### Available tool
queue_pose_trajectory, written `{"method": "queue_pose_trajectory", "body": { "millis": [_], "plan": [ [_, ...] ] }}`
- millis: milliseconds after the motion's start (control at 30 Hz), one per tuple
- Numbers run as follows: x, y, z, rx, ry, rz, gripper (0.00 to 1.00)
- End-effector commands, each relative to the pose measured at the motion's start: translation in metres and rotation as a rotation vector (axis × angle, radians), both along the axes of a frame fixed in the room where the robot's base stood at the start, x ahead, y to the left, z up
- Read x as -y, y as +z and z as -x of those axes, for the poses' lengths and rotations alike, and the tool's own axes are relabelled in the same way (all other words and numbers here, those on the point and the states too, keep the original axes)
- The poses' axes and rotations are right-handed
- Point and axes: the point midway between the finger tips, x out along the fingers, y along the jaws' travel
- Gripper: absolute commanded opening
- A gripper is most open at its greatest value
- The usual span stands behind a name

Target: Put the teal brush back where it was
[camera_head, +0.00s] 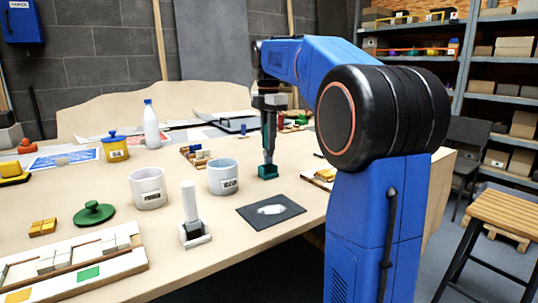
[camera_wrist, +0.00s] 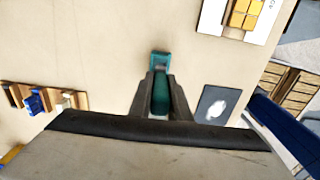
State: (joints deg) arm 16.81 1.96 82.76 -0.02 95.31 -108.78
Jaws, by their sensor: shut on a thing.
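The teal brush (camera_head: 268,171) is upright in my gripper (camera_head: 268,122), with its wider teal end down, at or just above the tabletop. I cannot tell whether it touches the table. In the wrist view the brush (camera_wrist: 160,92) lies between the two dark fingers of my gripper (camera_wrist: 160,100), which are shut on it. A dark square mat with a pale smear (camera_head: 290,204) lies in front and to the right of the brush. The mat also shows in the wrist view (camera_wrist: 207,112), to the right of the fingers.
A tray of small blocks (camera_head: 187,153) lies behind the nearer cup. A white cylinder on a stand (camera_head: 190,204) is near the front edge. Bare tabletop surrounds the brush.

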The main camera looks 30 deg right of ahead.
Motion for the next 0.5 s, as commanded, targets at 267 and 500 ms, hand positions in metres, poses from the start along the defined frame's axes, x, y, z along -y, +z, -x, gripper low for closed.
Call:
{"method": "queue_pose_trajectory", "body": {
  "millis": [267, 500],
  "plan": [
    [0.0, -0.027, 0.001, -0.002, 0.0, -0.001, 0.0],
    [0.0, -0.042, 0.0, 0.001, 0.0, 0.0, 0.0]
  ]
}}
